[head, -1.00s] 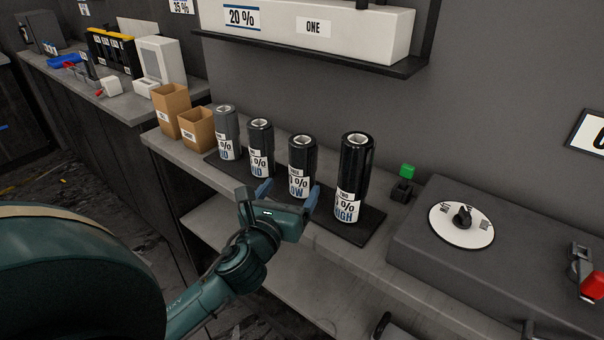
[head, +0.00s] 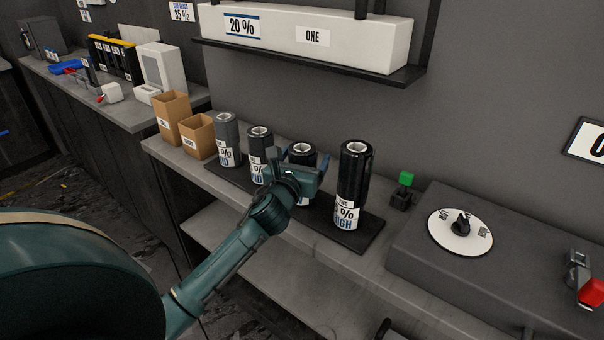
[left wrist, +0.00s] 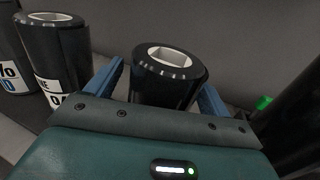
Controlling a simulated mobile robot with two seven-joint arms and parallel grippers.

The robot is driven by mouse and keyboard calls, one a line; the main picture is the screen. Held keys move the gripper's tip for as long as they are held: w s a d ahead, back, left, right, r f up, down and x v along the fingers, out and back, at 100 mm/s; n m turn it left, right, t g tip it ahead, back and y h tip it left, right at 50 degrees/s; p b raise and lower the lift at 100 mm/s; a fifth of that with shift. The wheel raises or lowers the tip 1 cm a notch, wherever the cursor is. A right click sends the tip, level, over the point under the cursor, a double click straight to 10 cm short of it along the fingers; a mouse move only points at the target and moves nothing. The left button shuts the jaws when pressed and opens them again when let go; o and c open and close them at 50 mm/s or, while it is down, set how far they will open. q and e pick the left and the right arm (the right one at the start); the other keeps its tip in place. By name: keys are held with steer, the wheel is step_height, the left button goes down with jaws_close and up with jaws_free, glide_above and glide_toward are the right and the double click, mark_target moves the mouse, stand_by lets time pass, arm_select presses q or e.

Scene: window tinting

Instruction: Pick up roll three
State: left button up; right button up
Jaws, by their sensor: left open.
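Several rolls stand upright in a row on a dark mat (head: 350,236) on the bench. My left gripper (head: 304,163) is open at the short black roll (head: 302,150), third from the left, and hides most of its label. In the left wrist view this black roll (left wrist: 168,75) stands between the two blue fingers, and I cannot tell whether they touch it. To its left stand a black roll (head: 260,140) and a grey roll (head: 228,138). The tall roll marked HIGH (head: 354,185) stands to its right. My right gripper is not in view.
Two cardboard boxes (head: 172,117) stand left of the rolls. A green-topped switch (head: 404,190) and a grey unit with a dial (head: 460,228) are to the right. A shelf (head: 310,63) with a white box hangs above.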

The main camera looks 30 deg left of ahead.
arm_select(q)
steer(key=shift+w+a, duration=0.1)
steer(key=shift+w, duration=0.3)
steer(key=c, duration=1.3)
